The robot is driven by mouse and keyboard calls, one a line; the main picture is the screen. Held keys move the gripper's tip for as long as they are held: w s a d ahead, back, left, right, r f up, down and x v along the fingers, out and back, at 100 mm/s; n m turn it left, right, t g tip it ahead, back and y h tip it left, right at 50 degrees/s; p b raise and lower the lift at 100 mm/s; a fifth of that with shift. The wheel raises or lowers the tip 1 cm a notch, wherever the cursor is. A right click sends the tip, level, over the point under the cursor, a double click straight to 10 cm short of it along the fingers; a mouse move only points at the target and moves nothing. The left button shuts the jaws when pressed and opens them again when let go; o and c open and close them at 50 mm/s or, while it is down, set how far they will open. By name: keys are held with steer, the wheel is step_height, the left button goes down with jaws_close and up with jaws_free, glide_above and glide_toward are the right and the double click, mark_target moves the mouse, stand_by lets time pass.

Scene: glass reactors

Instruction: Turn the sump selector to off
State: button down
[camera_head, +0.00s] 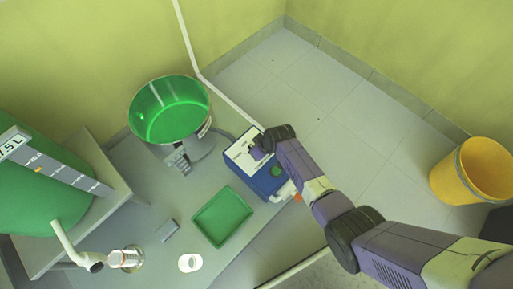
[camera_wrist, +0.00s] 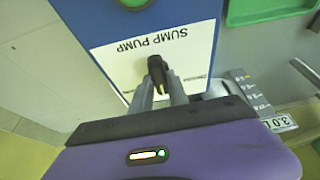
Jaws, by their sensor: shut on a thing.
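The sump pump box (camera_head: 263,180) is blue with a white panel and stands on the grey bench, right of the green tray. In the wrist view its white label panel (camera_wrist: 118,60) reads "SUMP PUMP" upside down. The black selector knob (camera_wrist: 156,68) stands out from this panel. My gripper (camera_wrist: 166,84) is shut on the selector knob, its grey fingers at either side of it. In the head view my gripper (camera_head: 262,147) covers part of the panel and the knob is hidden. The knob's position marks are mostly hidden by the fingers.
A green tray (camera_head: 222,216) lies in front, with a white ring (camera_head: 190,262) nearby. A large green tank (camera_head: 40,190) is at left. A yellow bin (camera_head: 470,170) stands far right.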

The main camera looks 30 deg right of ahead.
stand_by(0.4)
steer(key=c, duration=1.3)
jaws_free()
steer(key=shift+p+v, duration=2.15)
steer(key=shift+v, duration=1.7)
steer(key=shift+w, duration=0.1)
